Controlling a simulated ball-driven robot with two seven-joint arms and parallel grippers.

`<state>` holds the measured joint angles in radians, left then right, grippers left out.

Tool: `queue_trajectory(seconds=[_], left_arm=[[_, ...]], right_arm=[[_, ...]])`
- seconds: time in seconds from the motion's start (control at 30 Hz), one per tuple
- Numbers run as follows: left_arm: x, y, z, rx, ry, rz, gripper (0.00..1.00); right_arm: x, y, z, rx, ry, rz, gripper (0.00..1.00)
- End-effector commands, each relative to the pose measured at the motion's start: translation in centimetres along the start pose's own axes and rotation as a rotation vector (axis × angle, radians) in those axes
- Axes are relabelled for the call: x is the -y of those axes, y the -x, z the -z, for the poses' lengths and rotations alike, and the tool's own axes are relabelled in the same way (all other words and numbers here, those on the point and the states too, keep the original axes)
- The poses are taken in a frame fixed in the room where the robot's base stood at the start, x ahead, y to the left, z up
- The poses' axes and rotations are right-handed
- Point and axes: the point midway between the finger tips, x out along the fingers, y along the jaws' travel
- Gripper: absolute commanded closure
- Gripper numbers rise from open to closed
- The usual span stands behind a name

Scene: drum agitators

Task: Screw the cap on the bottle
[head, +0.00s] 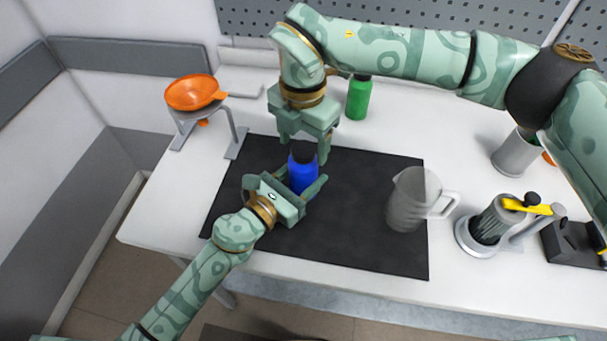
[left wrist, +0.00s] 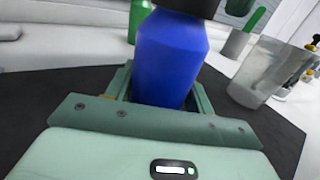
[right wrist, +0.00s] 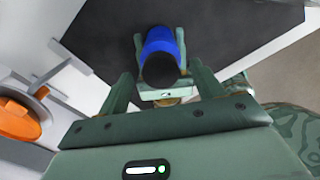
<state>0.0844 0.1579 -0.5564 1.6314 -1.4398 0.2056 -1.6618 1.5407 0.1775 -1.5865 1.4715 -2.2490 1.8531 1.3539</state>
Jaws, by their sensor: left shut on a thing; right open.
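The blue bottle (head: 302,177) stands upright over the black mat, with a black cap (head: 303,152) on its top. In the left wrist view the bottle (left wrist: 170,60) fills the space between my left fingers, and the dark cap (left wrist: 190,5) is cut off by the top edge. My left gripper (head: 303,182) is shut on the bottle's body from the front. My right gripper (head: 304,141) points down above the bottle and is open. In the right wrist view the cap (right wrist: 160,70) lies between the lines of the fingers; whether they reach its sides I cannot tell.
A black mat (head: 365,235) covers the table's middle. A grey pitcher (head: 408,200) stands on its right part, with a French press (head: 490,222) farther right. A green bottle (head: 358,98) stands behind. An orange funnel (head: 193,93) sits on a grey stand at left.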

Motion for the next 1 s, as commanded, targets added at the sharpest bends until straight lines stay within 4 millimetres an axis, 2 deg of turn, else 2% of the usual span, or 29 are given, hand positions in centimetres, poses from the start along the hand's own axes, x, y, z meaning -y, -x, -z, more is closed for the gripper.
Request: queue_trajectory(seconds=[0.4,0.5,0.7,0.97,1.0], left_arm=[[0.0,0.0,0.0,-0.001,0.001,0.0,1.0],[0.0,0.0,0.0,-0.001,0.001,0.0,1.0],[0.0,0.0,0.0,-0.001,0.001,0.0,1.0],[0.0,0.0,0.0,-0.001,0.001,0.0,1.0],[0.0,0.0,0.0,-0.001,0.001,0.0,0.41]], right_arm=[[-0.1,8.2,-0.1,0.004,0.0,-0.003,0.34],[-0.1,9.7,-0.1,0.003,-0.001,-0.002,0.34],[-0.1,11.2,0.0,0.0,0.0,-0.001,0.34],[0.0,11.4,0.0,0.0,0.0,-0.001,0.34],[0.0,11.3,0.0,0.0,0.0,-0.001,0.34]])
